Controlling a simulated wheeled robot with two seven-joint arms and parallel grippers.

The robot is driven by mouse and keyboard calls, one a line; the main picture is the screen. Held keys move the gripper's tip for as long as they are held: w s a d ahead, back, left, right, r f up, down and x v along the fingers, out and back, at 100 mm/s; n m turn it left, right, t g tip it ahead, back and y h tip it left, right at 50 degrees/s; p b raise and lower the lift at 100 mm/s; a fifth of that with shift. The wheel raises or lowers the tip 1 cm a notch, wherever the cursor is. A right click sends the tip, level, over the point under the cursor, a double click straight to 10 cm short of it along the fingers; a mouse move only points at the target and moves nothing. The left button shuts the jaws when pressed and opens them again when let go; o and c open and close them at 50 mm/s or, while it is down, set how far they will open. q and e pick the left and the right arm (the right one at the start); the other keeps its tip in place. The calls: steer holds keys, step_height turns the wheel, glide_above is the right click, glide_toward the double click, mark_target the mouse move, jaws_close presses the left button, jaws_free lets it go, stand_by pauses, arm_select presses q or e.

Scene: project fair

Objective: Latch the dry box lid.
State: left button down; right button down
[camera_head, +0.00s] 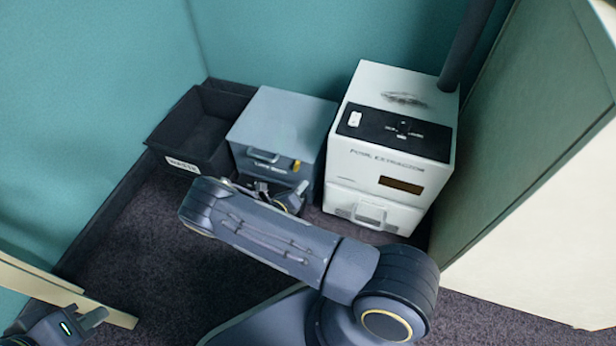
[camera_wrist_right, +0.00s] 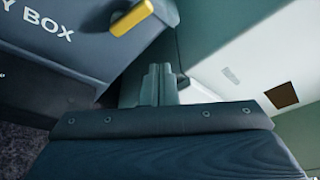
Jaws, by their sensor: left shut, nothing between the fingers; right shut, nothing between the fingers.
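The dry box (camera_head: 277,118) is a grey-blue box on the floor, and its lid looks down. A small yellow latch (camera_head: 296,165) is on its front, right of the label. In the right wrist view the yellow latch (camera_wrist_right: 132,17) sits tilted at the top, beside the lettering on the dry box (camera_wrist_right: 62,55). My right gripper (camera_wrist_right: 158,75) is shut and empty, below and to the right of the latch and apart from it in the picture. My left gripper (camera_head: 95,318) is shut at the lower left, far from the box.
A white fume extractor (camera_head: 390,150) stands close to the right of the dry box; its white side (camera_wrist_right: 235,60) fills the right of the wrist view. A dark open bin (camera_head: 192,135) is at the box's left. Teal walls close off the back. Dark carpet (camera_head: 140,235) is free at left.

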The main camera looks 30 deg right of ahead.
steer(key=v, duration=0.4)
steer(key=shift+a+f+p, duration=0.3)
steer(key=shift+a+p, duration=0.1)
steer(key=shift+a, duration=0.1)
steer(key=shift+r, duration=0.1)
